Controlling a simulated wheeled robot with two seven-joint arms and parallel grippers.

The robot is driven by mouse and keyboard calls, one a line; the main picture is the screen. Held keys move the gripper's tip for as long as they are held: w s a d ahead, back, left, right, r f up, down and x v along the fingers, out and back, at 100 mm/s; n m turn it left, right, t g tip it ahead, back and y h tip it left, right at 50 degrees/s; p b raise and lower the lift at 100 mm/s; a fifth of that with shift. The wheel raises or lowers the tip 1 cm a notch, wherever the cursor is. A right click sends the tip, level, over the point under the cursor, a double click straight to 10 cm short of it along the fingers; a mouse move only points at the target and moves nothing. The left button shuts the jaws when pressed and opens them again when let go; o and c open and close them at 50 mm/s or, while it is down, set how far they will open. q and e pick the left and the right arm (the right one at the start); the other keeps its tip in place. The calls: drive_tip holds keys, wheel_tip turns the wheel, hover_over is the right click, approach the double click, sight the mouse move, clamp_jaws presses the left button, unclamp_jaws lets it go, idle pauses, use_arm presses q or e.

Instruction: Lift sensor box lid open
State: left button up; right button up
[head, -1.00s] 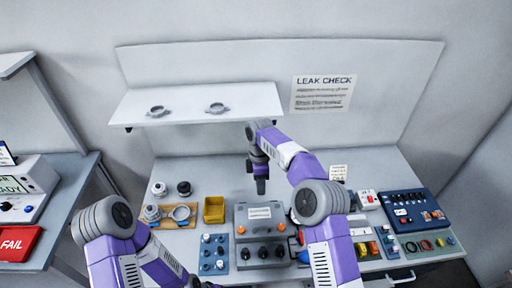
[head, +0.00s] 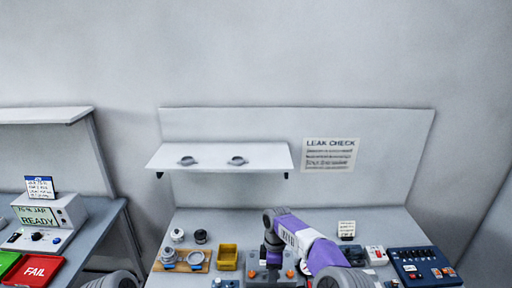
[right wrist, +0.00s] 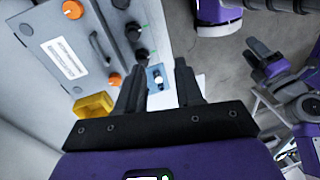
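The sensor box (head: 258,283) is grey, with orange latches, and is cut off by the bottom edge of the head view. In the right wrist view its lid (right wrist: 40,30) looks shut, with a white label, a dark handle (right wrist: 99,47) and orange latches (right wrist: 115,80) along its edge. My right gripper (right wrist: 158,88) is open and empty, beside the front of the box and apart from the handle. In the head view the right gripper (head: 273,262) hangs in front of the lid and hides part of it. My left gripper is not clearly in view.
A yellow bin (head: 228,258) and a wooden tray (head: 184,267) with round parts are left of the box. A blue switch panel (right wrist: 155,72) shows between my right fingertips. A dark blue control panel (head: 422,264) stands at the right. A shelf (head: 222,158) is above.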

drive_tip(key=s+f+m+y+b, duration=0.2)
drive_tip(key=s+f+m, duration=0.2)
drive_tip(key=f, duration=0.7)
drive_tip(key=s+f+m+y+b, duration=0.1)
drive_tip(key=s+f+m+b, duration=0.3)
drive_tip(key=f, duration=0.6)
use_arm(q)
wheel_tip(320, 180, down, 10)
drive_tip(key=w+b, duration=0.1)
drive_tip(key=b, duration=0.2)
drive_tip(key=shift+w+r, duration=0.15)
drive_tip(key=shift+c, duration=0.9)
drive_tip(key=shift+a, duration=0.1)
drive_tip(key=shift+c, duration=0.2)
use_arm(e)
drive_tip(key=s+d+f+m, duration=0.1)
drive_tip(key=s+f+m, duration=0.2)
drive_tip(key=s, duration=0.3)
drive_tip(key=s+d+f+m+t, duration=0.1)
drive_tip(key=s+f+m, duration=0.2)
drive_tip(key=s+m, duration=0.2)
drive_tip(key=s+d+f+m+t, duration=0.1)
drive_tip(key=s+d+f+m, duration=0.1)
drive_tip(key=s, duration=0.7)
drive_tip(key=shift+s+f+m+y, duration=0.15)
drive_tip(key=shift+f+m+y, duration=0.25)
drive_tip(key=shift+f+m, duration=0.45)
